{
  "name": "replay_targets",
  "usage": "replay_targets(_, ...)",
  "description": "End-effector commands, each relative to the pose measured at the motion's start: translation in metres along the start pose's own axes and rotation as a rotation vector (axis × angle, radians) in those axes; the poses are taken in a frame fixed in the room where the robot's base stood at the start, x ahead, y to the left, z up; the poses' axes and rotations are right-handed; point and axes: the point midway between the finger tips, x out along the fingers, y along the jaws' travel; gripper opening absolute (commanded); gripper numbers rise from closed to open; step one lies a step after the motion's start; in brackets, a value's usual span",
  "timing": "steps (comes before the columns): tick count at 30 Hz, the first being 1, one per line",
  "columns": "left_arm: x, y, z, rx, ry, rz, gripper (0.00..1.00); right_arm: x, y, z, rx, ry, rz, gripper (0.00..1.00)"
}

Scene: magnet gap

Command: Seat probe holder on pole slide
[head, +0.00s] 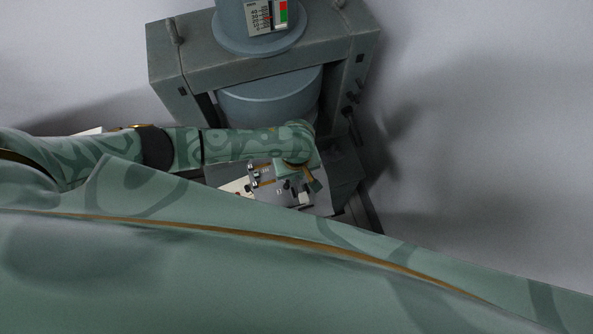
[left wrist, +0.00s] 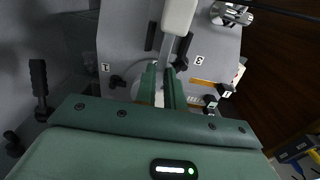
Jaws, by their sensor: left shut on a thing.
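In the left wrist view my left gripper (left wrist: 164,75) has its two green fingers close together on a thin grey stem. The stem runs up to a pale, cream block (left wrist: 180,16), which looks like the probe holder. It hangs in front of a grey plate (left wrist: 125,40) with number labels, dark slots and small black fittings. I cannot tell which part is the pole slide, or whether the holder touches it. In the head view my left gripper (head: 306,186) is small and points down over the same plate (head: 270,202); the held piece is mostly hidden there. My right gripper is not in view.
The grey magnet frame (head: 170,62) surrounds a large round pole (head: 268,98), with a gauge (head: 267,16) on top. Black knobs (head: 352,97) stick out at its right side. A silver clamp (left wrist: 231,14) and black cable are close by the held block.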

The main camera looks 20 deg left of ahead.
Motion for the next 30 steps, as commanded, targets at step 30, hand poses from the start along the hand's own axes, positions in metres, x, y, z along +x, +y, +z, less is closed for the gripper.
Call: replay_targets(30,0.0030,0.0000,-0.0002,-0.001,0.000,0.000,0.36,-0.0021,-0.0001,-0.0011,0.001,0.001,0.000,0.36)
